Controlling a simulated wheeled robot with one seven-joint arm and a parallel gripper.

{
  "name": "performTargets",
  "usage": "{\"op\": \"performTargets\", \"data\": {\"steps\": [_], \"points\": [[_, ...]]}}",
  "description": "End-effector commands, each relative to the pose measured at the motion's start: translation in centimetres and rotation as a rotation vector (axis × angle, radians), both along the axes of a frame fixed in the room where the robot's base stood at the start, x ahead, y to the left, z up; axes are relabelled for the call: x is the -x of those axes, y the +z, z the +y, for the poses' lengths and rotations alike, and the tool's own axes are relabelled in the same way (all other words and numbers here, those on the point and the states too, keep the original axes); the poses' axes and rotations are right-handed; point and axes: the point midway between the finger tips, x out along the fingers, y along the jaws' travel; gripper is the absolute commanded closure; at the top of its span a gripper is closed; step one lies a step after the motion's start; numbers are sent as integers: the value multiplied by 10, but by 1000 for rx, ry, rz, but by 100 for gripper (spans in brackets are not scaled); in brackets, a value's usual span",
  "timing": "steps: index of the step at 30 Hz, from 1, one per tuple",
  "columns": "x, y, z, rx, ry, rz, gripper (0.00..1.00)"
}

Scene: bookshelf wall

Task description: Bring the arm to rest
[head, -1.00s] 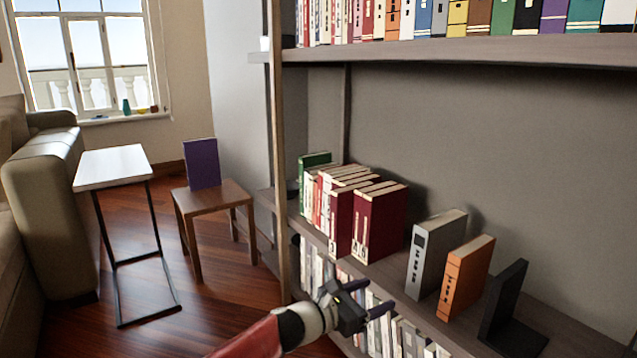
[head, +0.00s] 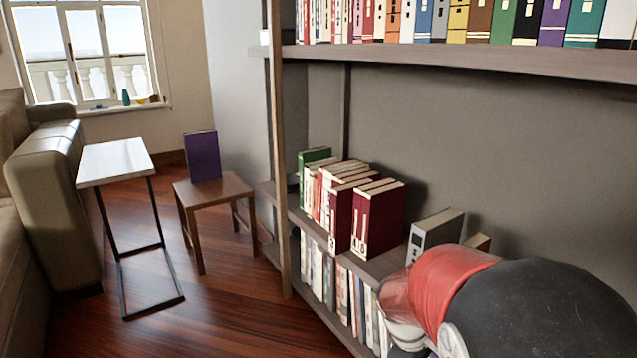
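My arm (head: 530,305) fills the lower right of the head view, its red and black links close to the camera. It covers the right part of the middle shelf. My gripper is not visible; it is either behind the arm or below the frame, so I cannot see whether it holds anything.
The middle shelf holds dark red books (head: 378,218), a green book (head: 315,158) and a grey book (head: 435,231). An orange book (head: 479,242) is mostly hidden. A purple book (head: 202,156) stands on a wooden stool (head: 228,188). A white side table (head: 115,160) stands left; floor between is clear.

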Motion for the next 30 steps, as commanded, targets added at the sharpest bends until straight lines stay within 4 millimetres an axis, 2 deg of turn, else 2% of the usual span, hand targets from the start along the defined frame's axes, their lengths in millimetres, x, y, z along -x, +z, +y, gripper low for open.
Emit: {"op": "performTargets", "data": {"steps": [1,9,15,21,30], "points": [[10,18,2,-76,-67,-44,35],[68,103,21,-377,-391,-268,35],[114,155,35,-500,-580,-440,35],[140,175,45,-540,-680,-538,35],[145,177,48,-546,-697,-554,35]]}}
